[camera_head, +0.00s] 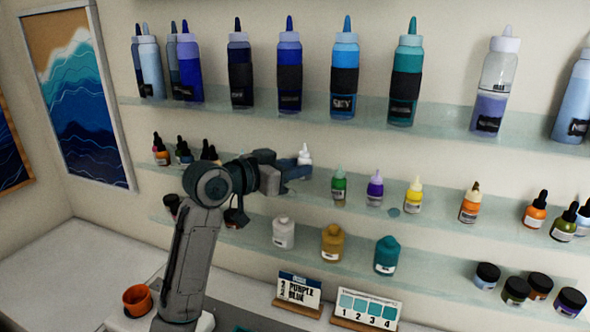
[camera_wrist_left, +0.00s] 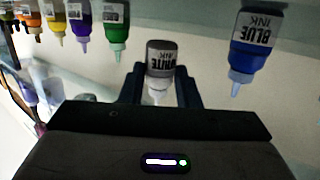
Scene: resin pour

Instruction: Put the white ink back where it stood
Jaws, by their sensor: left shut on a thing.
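The white ink (camera_head: 304,158) is a small bottle with a white tip, upright in my left gripper (camera_head: 298,174) at the middle glass shelf, left of the green bottle. The fingers hide most of it in the head view. In the left wrist view, which is upside down, the white ink (camera_wrist_left: 161,62) with its label sits between the two fingers of the left gripper (camera_wrist_left: 160,88), which is shut on it. I cannot tell whether its base touches the shelf. My right gripper is not in view.
In the left wrist view the blue ink (camera_wrist_left: 254,45) stands on one side and the green bottle (camera_wrist_left: 116,30) on the other, both apart from the fingers. Purple (camera_head: 375,188) and yellow (camera_head: 414,196) bottles follow along the shelf. Tall bottles (camera_head: 344,65) stand on the shelf above.

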